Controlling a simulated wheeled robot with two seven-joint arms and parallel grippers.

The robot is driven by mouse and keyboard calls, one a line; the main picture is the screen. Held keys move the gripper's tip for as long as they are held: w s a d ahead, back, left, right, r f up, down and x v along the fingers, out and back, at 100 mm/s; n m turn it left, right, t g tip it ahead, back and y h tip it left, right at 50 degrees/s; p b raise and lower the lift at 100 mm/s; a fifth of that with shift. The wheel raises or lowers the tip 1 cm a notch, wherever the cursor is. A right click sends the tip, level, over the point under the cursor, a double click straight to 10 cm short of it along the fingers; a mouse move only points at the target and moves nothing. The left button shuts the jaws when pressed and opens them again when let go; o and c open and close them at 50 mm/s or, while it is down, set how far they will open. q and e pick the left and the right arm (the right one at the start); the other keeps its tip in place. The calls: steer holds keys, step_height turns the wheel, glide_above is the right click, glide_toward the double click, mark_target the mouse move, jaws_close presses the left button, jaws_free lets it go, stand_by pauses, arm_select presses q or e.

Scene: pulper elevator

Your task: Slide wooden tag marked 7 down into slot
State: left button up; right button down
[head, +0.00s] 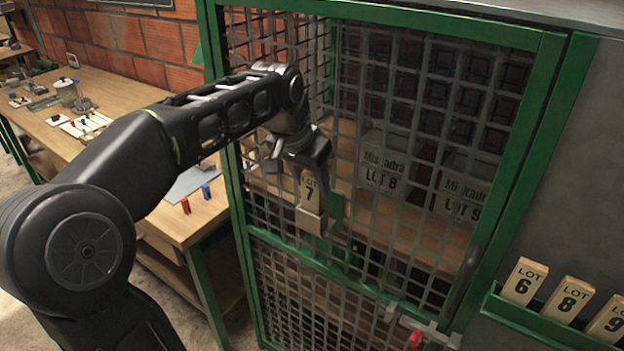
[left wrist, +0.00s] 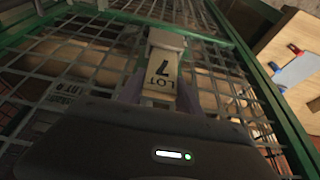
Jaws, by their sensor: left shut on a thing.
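The wooden tag marked LOT 7 (head: 308,192) is upright in my left gripper (head: 312,178), in front of the green-framed mesh door. A small grey metal slot holder (head: 311,222) is on the door right below it. The tag's lower end meets the holder's top; I cannot tell how deep it sits inside. The left wrist view shows the tag (left wrist: 160,74) between my fingers, with the holder (left wrist: 167,40) at its far end. My left gripper is shut on the tag's upper part. My right gripper is not in view.
A green rack (head: 545,322) at lower right holds tags LOT 6 (head: 523,281), 8 and 9. Boxes marked LOT 8 (head: 385,165) and LOT 9 stand behind the mesh. A latch (head: 420,335) is low on the door. A wooden bench (head: 150,130) is at left.

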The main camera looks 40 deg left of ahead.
arm_select(q)
steer(key=shift+f+b, duration=0.35)
steer(key=shift+f, duration=0.2)
steer(key=o, duration=1.4)
steer(key=shift+o, duration=0.2)
steer(key=v, duration=0.8)
steer(key=shift+f, duration=0.1)
